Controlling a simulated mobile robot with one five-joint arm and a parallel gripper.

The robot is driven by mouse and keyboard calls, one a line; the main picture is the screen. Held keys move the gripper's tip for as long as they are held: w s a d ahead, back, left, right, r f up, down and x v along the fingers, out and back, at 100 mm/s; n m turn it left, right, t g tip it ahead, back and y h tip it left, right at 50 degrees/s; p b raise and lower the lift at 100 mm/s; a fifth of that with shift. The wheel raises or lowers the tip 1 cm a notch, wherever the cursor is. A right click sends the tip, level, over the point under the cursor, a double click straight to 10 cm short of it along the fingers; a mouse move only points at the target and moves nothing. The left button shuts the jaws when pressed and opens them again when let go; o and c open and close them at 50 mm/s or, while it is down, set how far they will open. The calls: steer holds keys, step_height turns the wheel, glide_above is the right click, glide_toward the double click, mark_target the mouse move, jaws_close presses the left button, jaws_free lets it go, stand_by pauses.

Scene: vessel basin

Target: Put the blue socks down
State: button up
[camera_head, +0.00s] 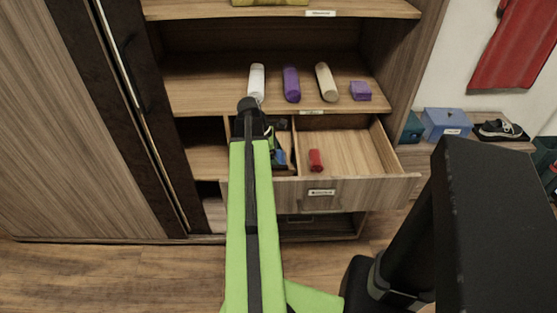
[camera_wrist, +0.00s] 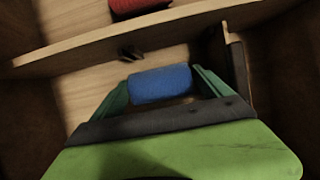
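The blue socks (camera_wrist: 161,85), a rolled bundle, lie between the green fingers of my gripper (camera_wrist: 163,84) in the wrist view. The fingers appear to touch both ends of the bundle. My gripper is down in the left compartment of the open drawer (camera_head: 365,188), beside the wooden divider (camera_wrist: 90,48). In the head view my arm hides most of this compartment. Whether the socks rest on the drawer floor is hard to tell. Red socks (camera_head: 316,160) lie in the right compartment, near the divider; they also show in the wrist view (camera_wrist: 138,7).
A shelf (camera_head: 215,88) above the drawer holds a white roll (camera_head: 256,82), a purple roll (camera_head: 291,84), a beige roll (camera_head: 326,82) and a purple block (camera_head: 360,91). A blue box (camera_head: 446,123) and a shoe (camera_head: 501,130) stand at the right. The drawer's right compartment is mostly free.

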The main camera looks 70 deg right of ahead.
steer(key=shift+o, duration=0.7)
steer(key=shift+w+r+p, duration=0.1)
steer(key=shift+r+p, duration=0.45)
steer(key=p+v, duration=1)
steer(key=v, duration=0.1)
steer(key=shift+w+a, duration=0.1)
